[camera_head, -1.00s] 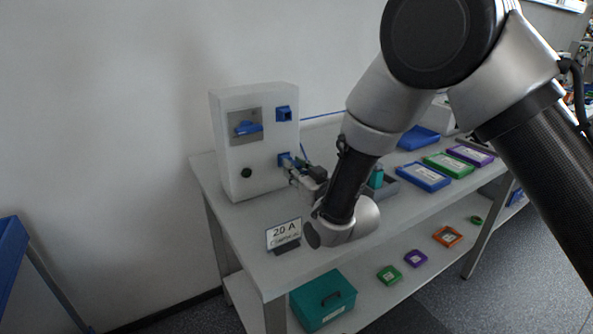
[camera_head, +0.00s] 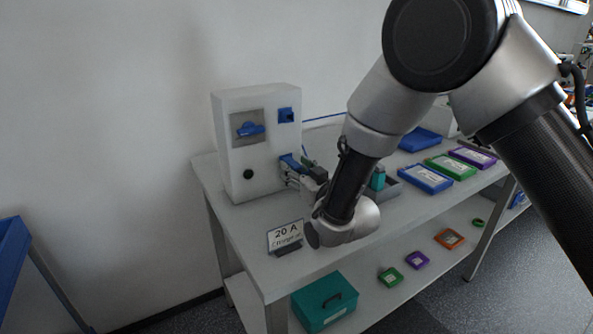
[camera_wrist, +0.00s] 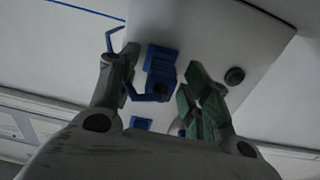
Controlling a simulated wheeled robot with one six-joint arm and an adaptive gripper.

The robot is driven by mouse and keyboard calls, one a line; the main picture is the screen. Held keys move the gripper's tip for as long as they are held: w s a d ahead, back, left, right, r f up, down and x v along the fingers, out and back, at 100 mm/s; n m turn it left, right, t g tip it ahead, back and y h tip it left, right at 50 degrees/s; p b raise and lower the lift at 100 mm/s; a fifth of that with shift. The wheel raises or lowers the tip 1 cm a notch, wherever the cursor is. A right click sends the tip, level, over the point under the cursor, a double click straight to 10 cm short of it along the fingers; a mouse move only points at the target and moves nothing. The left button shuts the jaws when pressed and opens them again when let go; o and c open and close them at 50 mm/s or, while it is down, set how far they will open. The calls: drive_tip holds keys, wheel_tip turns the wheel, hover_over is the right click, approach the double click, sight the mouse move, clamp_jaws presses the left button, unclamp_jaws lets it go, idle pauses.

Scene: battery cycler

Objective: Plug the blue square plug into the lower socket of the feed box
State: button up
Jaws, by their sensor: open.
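The white feed box (camera_head: 228,151) stands on the table with an empty-looking blue upper socket (camera_head: 286,115). The blue plug (camera_head: 291,162) is at the lower socket on the box front. In the wrist view the plug (camera_wrist: 160,84) lines up with the blue lower socket plate (camera_wrist: 160,54) and appears to sit in it; I cannot tell how deep. Its blue cable bends across toward the left finger. My gripper (camera_head: 299,172) is open, with its green-padded fingers on either side of the plug, apart from it. It also shows in the wrist view (camera_wrist: 158,98).
The box also has a blue switch handle (camera_head: 249,129) and a black knob (camera_head: 248,174). A 20 A sign (camera_head: 285,236) stands at the table's front edge. A grey holder (camera_head: 386,190) with a teal item and coloured trays (camera_head: 425,179) lie right of my arm.

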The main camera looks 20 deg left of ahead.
drive_tip(key=v, duration=1.1)
drive_tip(key=shift+s+d, duration=0.1)
drive_tip(key=w+d+r+m+g+h, duration=0.1)
drive_tip(key=w+d+r+m+h, duration=0.3)
drive_tip(key=d, duration=0.8)
drive_tip(key=w+d+r+m+h, duration=0.1)
drive_tip(key=w+d+r+h, duration=0.35)
drive_tip(key=d, duration=0.85)
drive_tip(key=s+d+r+m+g+h, duration=0.2)
drive_tip(key=s+d+r, duration=0.1)
drive_tip(key=s+d, duration=0.55)
drive_tip(key=s+d+r+m+g+h, duration=0.15)
drive_tip(key=s+d, duration=0.35)
drive_tip(key=d, duration=0.6)
drive_tip(key=s+d+g+h, duration=0.1)
drive_tip(key=s+d, duration=0.2)
drive_tip(key=s, duration=0.3)
drive_tip(key=s+d+r+m+g, duration=0.1)
drive_tip(key=s+d+g, duration=0.1)
drive_tip(key=s+d, duration=0.2)
drive_tip(key=s, duration=0.2)
drive_tip(key=shift+s+h, duration=0.4)
drive_tip(key=shift+m, duration=0.25)
